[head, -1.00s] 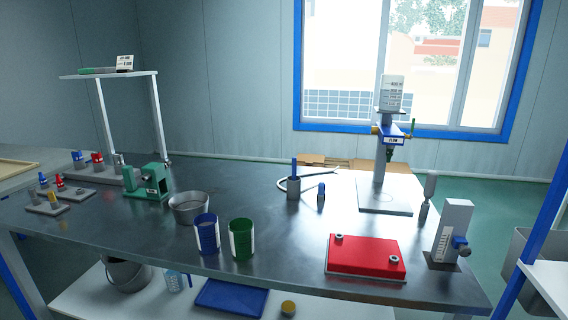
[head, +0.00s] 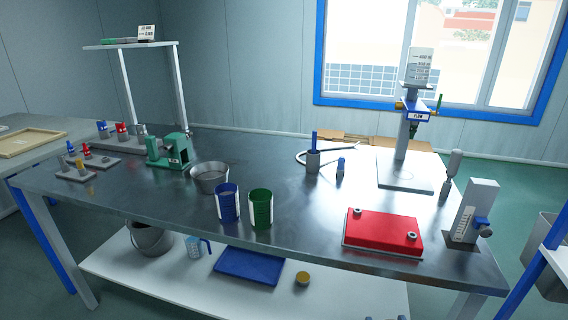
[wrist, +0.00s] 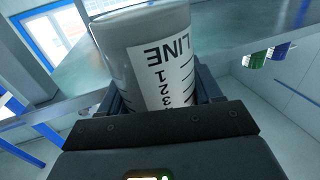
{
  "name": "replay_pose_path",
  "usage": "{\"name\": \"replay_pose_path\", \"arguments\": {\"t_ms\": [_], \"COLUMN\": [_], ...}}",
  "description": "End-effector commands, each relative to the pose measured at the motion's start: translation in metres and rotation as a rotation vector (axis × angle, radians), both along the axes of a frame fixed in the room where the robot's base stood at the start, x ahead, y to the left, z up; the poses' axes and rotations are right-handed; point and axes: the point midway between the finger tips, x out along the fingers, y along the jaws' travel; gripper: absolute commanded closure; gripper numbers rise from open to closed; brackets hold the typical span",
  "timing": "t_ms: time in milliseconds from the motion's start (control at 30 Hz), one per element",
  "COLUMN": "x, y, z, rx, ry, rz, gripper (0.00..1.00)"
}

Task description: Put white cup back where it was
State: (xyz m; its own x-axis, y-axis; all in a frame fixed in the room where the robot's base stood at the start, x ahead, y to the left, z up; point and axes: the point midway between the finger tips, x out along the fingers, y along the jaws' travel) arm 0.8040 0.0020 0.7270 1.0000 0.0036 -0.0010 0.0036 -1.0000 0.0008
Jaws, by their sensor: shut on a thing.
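In the wrist view my gripper (wrist: 160,92) is shut on a white cup (wrist: 118,40) and its fingers sit on both sides of it. The cup carries a white label with the word LINE and numbers, which appear upside down in this view. The lower part of the cup is hidden behind the gripper body. Neither my gripper nor the held cup shows in the head view.
The steel table (head: 290,205) holds a blue cup (head: 228,203), a green cup (head: 260,208), a metal bowl (head: 209,178) and a red box (head: 382,232). Below is a white shelf (head: 330,295) with a blue tray (head: 249,266) and a bucket (head: 151,238). The shelf's right part has bare room.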

Motion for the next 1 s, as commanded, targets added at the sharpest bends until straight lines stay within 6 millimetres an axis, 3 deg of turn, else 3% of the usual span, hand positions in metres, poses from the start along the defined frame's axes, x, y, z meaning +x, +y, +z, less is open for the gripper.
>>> {"name": "replay_pose_path", "arguments": {"t_ms": [433, 633, 1000], "x": [0.0, -0.001, -0.045], "y": [-0.003, -0.003, -0.003], "z": [0.002, 0.012, -0.043], "rx": [0.001, 0.0, -0.001], "ry": [-0.001, 0.001, 0.003], "rz": [-0.007, -0.005, -0.006], "gripper": [0.72, 0.72, 0.72]}}
